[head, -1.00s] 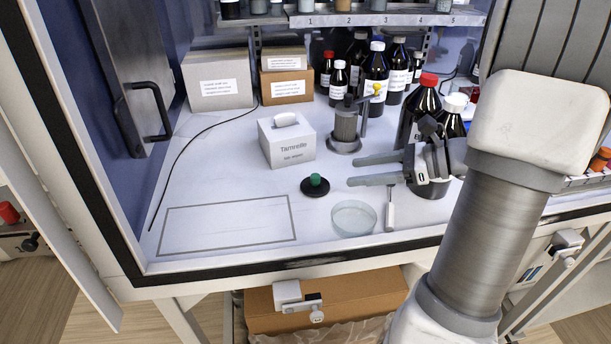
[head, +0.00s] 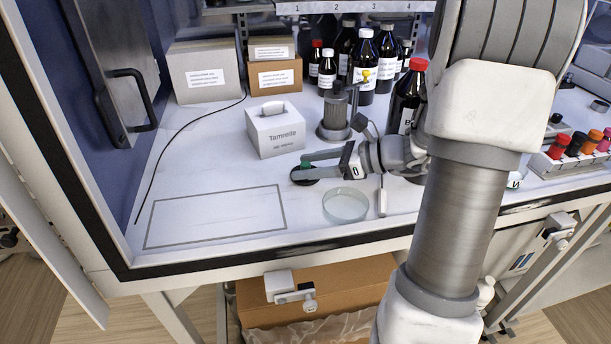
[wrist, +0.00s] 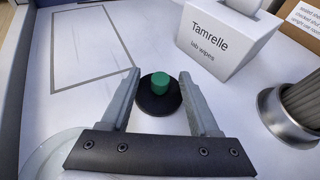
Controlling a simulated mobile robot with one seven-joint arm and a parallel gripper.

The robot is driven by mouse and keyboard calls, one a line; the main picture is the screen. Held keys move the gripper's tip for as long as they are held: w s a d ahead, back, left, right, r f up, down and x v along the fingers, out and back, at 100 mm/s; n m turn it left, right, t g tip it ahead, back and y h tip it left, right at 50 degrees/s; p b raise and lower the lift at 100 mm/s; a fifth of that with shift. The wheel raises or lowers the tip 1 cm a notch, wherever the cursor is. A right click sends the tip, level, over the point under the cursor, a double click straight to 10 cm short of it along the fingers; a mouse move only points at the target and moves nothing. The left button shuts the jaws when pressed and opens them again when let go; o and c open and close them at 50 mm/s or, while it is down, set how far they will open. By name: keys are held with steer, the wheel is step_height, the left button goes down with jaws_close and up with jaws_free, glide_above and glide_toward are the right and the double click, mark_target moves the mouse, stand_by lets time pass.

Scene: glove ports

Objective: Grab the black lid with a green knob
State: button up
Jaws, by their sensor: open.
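The black lid (wrist: 151,103) with its green knob (wrist: 160,83) lies flat on the white work surface. In the wrist view it sits between and slightly beyond the two fingers of my gripper (wrist: 159,86), which are open with one on each side of it. In the head view the black lid (head: 302,180) is partly covered by my gripper (head: 302,166), which reaches in from the right. No contact between the fingers and the lid can be made out.
A Tamrelle wipes box (head: 277,132) stands just behind the lid. A glass dish (head: 345,205) lies in front, right of the lid. A metal cylinder (head: 335,113) and dark bottles (head: 366,68) stand behind. The outlined rectangle (head: 216,217) at left is empty.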

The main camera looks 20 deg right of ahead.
steer(key=shift+w+a+f, duration=0.2)
steer(key=shift+w+a, duration=0.05)
steer(key=shift+a, duration=0.05)
jaws_close()
steer(key=shift+r, duration=0.1)
